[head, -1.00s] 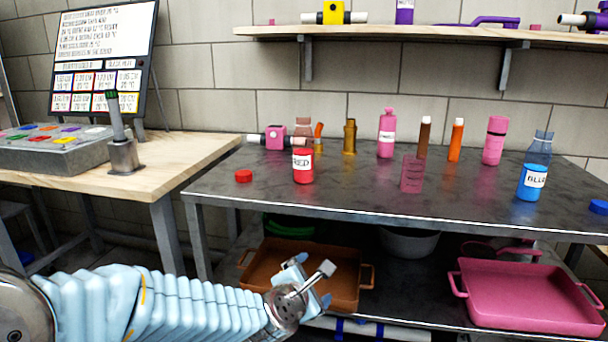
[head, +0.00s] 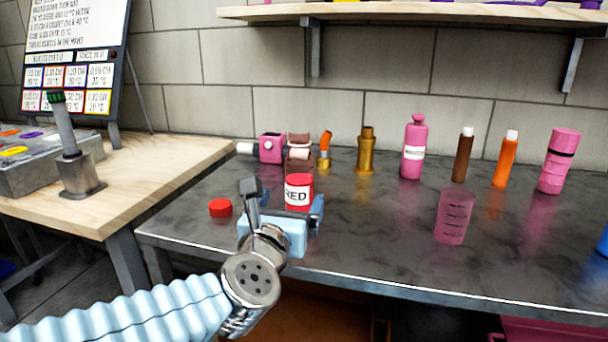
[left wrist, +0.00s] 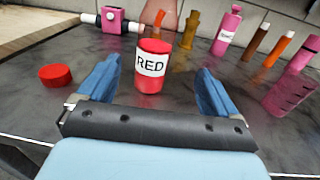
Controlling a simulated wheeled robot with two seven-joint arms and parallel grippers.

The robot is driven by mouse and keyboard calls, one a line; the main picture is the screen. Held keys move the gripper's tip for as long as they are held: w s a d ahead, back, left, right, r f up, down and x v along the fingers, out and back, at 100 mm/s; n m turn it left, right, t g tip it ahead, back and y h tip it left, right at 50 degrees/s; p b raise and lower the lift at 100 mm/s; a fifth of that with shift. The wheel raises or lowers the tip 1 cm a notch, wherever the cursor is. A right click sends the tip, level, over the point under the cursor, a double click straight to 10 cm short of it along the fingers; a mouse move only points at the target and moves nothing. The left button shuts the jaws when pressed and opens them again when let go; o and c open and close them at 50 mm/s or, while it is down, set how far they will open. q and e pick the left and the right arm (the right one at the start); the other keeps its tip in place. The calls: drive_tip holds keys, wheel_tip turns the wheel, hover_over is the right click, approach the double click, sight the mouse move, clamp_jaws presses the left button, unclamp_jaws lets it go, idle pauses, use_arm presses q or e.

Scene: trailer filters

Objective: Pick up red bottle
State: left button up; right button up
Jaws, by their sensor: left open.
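The red bottle (head: 299,191) stands upright on the dark metal table, with a white label reading RED. In the left wrist view the bottle (left wrist: 152,66) is ahead of my fingers, roughly centred between them. My left gripper (head: 285,205) is open and empty at the front of the bottle; in the left wrist view its two blue fingers (left wrist: 155,85) are spread apart on either side. In the head view the gripper hides the bottle's lower part. A red cap (head: 220,207) lies on the table left of the bottle. My right gripper is not in view.
Behind the bottle are a pink device (head: 271,148) and a brass fitting (head: 366,150). To the right stand a pink bottle (head: 413,148), a pink beaker (head: 453,217), and brown (head: 462,156) and orange (head: 505,160) tubes. The table's front edge (head: 400,286) runs below my gripper.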

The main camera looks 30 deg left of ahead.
sight(300, 184)
use_arm(q)
drive_tip(key=x, duration=0.7)
drive_tip(key=shift+w+a, duration=0.1)
drive_tip(key=shift+w, duration=0.1)
drive_tip(key=p+x, duration=0.1)
drive_tip(key=x, duration=0.3)
drive_tip(key=shift+w+a+p, duration=0.1)
drive_tip(key=shift+a+p, duration=0.25)
drive_tip(key=shift+p, duration=0.05)
drive_tip(key=shift+w+a, duration=0.15)
drive_tip(key=shift+w, duration=0.35)
drive_tip(key=c, duration=1.2)
drive_tip(key=shift+c, duration=0.3)
drive_tip(key=shift+r, duration=0.2)
